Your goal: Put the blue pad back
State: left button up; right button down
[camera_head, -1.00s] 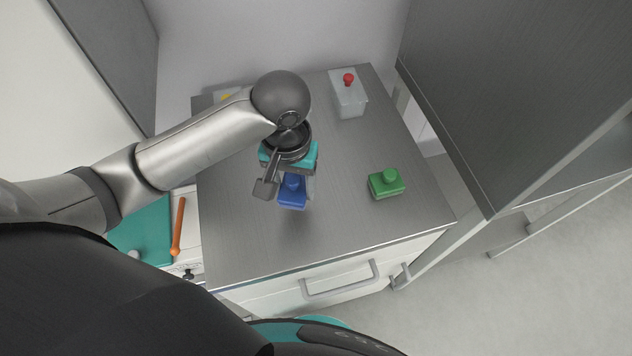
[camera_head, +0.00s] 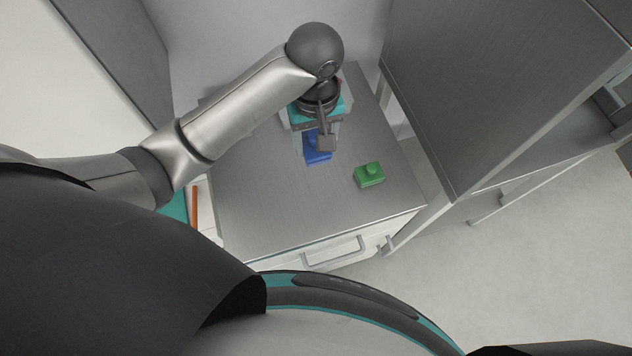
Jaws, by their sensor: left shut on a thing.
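The blue pad (camera_head: 312,153) is a small blue block under my left gripper (camera_head: 320,146), over the grey cabinet top (camera_head: 285,205). My left gripper is shut on it, and the wrist and camera mount hide part of the pad. I cannot tell how high the pad is above the surface. My right gripper is not in view.
A green pad (camera_head: 369,176) with a knob stands on the cabinet top to the right. A small bit of red (camera_head: 340,82) shows behind my wrist. A tall grey cabinet (camera_head: 480,90) stands on the right. The front of the cabinet top is clear.

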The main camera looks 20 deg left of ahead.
pick_arm(q)
jog(key=b, duration=0.3)
send_over(316, 191)
notch_tip(316, 191, down, 16)
jog(key=shift+f+b, duration=0.35)
jog(key=shift+f, duration=1.45)
jog(key=shift+f, duration=0.1)
jog(key=o, duration=1.5)
jog(key=shift+c, duration=0.2)
notch_tip(316, 191, up, 12)
jog(key=p, duration=0.2)
jog(key=shift+p, duration=0.3)
